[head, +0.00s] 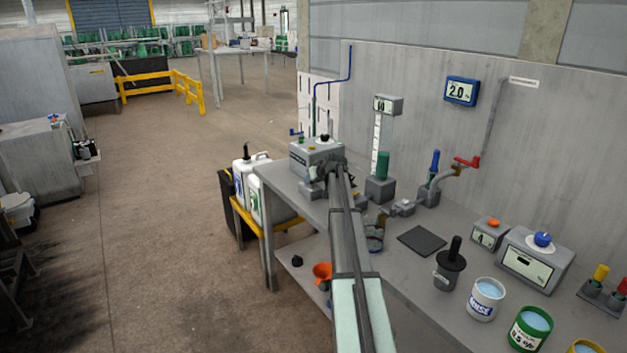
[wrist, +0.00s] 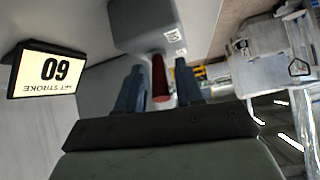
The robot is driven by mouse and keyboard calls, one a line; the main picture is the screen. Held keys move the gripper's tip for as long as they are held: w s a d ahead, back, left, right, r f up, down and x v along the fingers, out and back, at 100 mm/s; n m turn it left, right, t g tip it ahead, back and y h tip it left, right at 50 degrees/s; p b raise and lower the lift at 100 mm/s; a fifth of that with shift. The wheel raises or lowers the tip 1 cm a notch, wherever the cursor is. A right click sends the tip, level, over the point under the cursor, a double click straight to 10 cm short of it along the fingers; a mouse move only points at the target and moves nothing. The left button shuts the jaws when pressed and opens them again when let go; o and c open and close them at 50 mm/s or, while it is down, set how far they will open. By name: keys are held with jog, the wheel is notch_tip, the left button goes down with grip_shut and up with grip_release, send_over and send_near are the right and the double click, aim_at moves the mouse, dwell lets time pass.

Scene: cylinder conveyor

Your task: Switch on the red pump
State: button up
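In the wrist view, a dark red rod-like part (wrist: 160,80) sticks out from a grey housing (wrist: 145,28). My gripper (wrist: 158,72) has its two blue fingers apart, one on each side of this red part, with a visible gap on both sides. In the head view, my gripper (head: 337,172) is at a grey box-shaped unit (head: 308,152) at the far left end of the bench; my arm hides part of it. I cannot tell from the label whether this unit is the red pump.
A display (wrist: 46,70) reading 60 with "SET STROKE" is upside down in the wrist view. Along the bench stand a green cylinder (head: 383,165), a red valve handle (head: 467,161), a dark mat (head: 421,240) and labelled cups (head: 486,300). White jugs (head: 270,200) stand left of the bench.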

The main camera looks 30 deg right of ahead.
jog(key=shift+o, duration=0.2)
jog(key=shift+r, duration=0.1)
jog(key=v, duration=1.3)
jog(key=shift+s, duration=0.3)
jog(key=shift+r, duration=0.15)
jog(key=s+a+f+n+g+y, duration=0.1)
jog(key=s+a+f+g, duration=0.25)
jog(key=a+f, duration=1.1)
jog(key=s+a+f+g+y, duration=0.15)
jog(key=s+a+f, duration=0.35)
jog(key=a+f, duration=0.95)
jog(key=s+a+f+g, duration=0.3)
jog(key=s+a+f, duration=0.2)
jog(key=s+a, duration=0.5)
jog(key=s+a+f+n+g+h, duration=0.1)
jog(key=s+a+f+g+h, duration=0.1)
jog(key=s+a+f, duration=0.5)
jog(key=s+f+g, duration=0.2)
jog(key=s+f, duration=0.4)
jog(key=s, duration=0.4)
jog(key=s+a+f+g, duration=0.1)
jog(key=s+f+g, duration=0.1)
jog(key=s+f, duration=0.4)
jog(key=s+f+g, duration=0.2)
jog(key=s+f, duration=0.4)
jog(key=s, duration=0.8)
jog(key=shift+s+a+f+g, duration=0.35)
jog(key=shift+a+g, duration=0.05)
